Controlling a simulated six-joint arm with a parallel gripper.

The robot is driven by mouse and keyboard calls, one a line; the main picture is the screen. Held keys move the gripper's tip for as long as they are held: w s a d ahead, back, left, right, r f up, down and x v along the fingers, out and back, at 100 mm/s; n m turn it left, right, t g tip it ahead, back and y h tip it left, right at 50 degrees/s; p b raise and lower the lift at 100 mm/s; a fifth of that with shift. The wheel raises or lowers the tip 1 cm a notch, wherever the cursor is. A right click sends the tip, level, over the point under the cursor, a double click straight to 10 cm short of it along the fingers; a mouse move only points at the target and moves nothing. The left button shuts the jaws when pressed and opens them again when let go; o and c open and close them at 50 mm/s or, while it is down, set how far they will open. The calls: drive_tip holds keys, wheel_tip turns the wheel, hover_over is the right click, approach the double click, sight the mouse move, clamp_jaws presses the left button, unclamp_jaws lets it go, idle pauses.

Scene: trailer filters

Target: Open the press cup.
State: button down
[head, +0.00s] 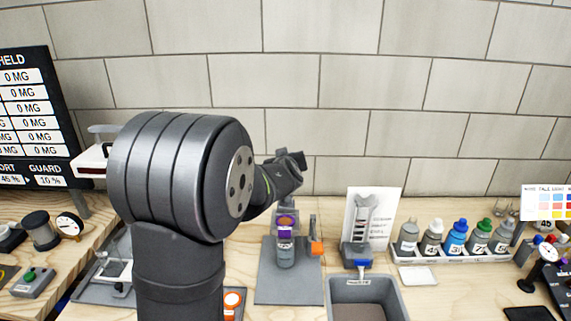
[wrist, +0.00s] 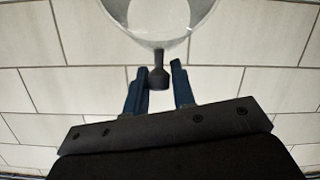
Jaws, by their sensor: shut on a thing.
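In the wrist view my gripper (wrist: 158,88) has two blue fingers, shut on a small dark handle (wrist: 158,77). The handle joins the rim of a clear round cup (wrist: 174,47), which is cut off by the top edge and has a pale disc inside. I take it to be the press cup. In the head view my gripper (head: 290,168) is small and dark, in front of the tiled wall, above a grey stand (head: 287,284). The fingertips and the held handle cannot be made out there. The stand carries a labelled purple-topped vessel (head: 285,250) and an orange knob (head: 316,247).
My arm covers the left middle of the head view. A grey bin (head: 367,283) stands right of the stand, with a card (head: 377,212) behind it. Several bottles (head: 457,237) stand in a rack further right. A round gauge (head: 69,226) is at left.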

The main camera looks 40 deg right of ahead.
drive_tip(key=shift+w+d+f, duration=0.2)
drive_tip(key=shift+w+d, duration=0.1)
drive_tip(key=shift+d, duration=0.25)
drive_tip(key=shift+f, duration=0.15)
drive_tip(key=c, duration=1.3)
unclamp_jaws()
drive_tip(key=shift+d, duration=0.1)
drive_tip(key=shift+w, duration=0.1)
drive_tip(key=shift+a, duration=0.2)
drive_tip(key=v, duration=1.7)
